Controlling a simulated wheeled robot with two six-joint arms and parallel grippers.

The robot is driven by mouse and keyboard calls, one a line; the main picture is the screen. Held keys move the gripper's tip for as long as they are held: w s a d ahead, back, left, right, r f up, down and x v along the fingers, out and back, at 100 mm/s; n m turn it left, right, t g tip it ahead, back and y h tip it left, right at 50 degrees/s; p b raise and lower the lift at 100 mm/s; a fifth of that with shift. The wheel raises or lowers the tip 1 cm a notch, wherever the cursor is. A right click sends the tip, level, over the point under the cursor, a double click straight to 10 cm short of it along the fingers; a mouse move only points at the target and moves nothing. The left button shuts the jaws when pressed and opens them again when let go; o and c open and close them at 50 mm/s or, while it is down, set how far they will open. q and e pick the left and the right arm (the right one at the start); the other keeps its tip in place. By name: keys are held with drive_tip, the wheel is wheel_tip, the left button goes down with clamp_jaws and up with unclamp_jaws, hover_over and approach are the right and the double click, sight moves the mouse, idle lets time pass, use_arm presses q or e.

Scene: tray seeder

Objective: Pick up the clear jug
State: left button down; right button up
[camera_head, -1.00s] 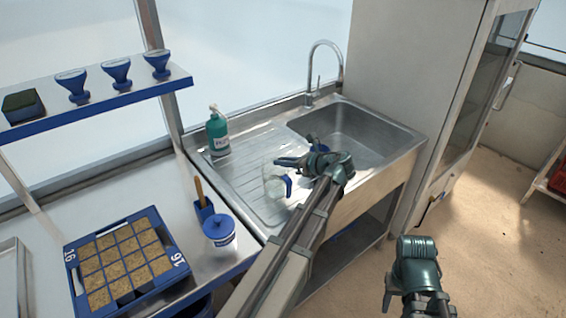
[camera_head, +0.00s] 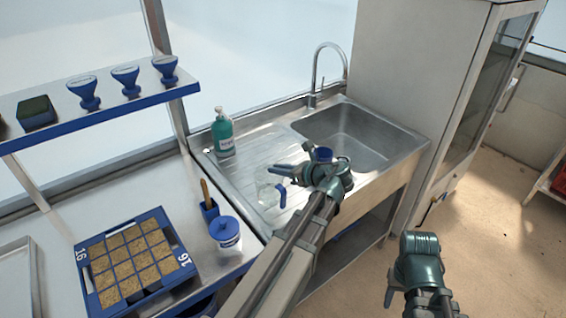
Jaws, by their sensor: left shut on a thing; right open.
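The clear jug (camera_head: 266,194), with a blue handle (camera_head: 281,196), is at the front of the sink's ribbed drainboard. My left gripper (camera_head: 284,174) reaches over from the right and is shut on the jug at its handle side. The exact grip is small and partly hidden by the gripper. I cannot tell whether the jug's base touches the drainboard. My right gripper (camera_head: 391,297) is open and empty at the lower right, over the floor; its fingers show only in part.
A green pump bottle (camera_head: 224,136) stands behind the jug. A blue-lidded white tub (camera_head: 225,236) and a soil-filled blue tray (camera_head: 85,280) are on the left bench. A blue object (camera_head: 323,154) is by the sink basin (camera_head: 350,140), beside my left wrist.

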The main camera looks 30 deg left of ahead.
sight(272, 189)
use_arm(q)
drive_tip(key=s+d, duration=0.1)
drive_tip(key=s, duration=0.8)
drive_tip(key=shift+r+p, duration=0.4)
drive_tip(key=shift+r, duration=0.05)
use_arm(e)
drive_tip(key=shift+r, duration=0.45)
